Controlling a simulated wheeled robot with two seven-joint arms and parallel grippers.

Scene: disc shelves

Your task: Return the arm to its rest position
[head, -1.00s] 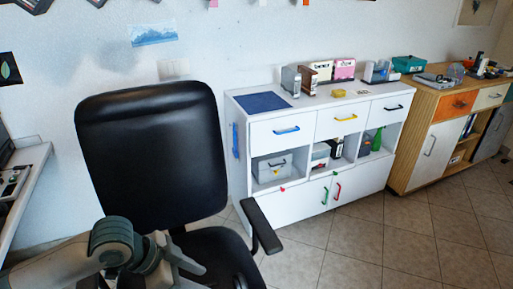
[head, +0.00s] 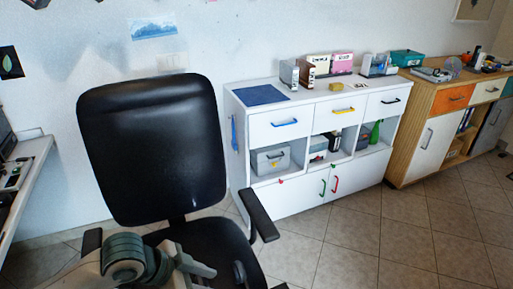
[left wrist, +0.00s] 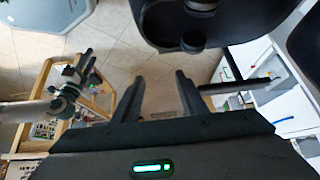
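My left arm shows low at the left of the head view, in front of the black office chair; its gripper is not clear there. In the left wrist view my left gripper (left wrist: 160,95) has its two dark fingers apart with nothing between them, above the tiled floor. Another pale arm with dark joints, which looks like my right one, shows at the left of the left wrist view. Its small, dark end is too unclear to tell its fingers. I see nothing held.
The black office chair (head: 152,150) stands close by my left arm. A white cabinet (head: 245,180) with coloured handles stands behind it on the right, beside a wooden cabinet (head: 412,125). A white desk (head: 28,165) is at the left edge. Tiled floor (head: 400,240) lies free at right.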

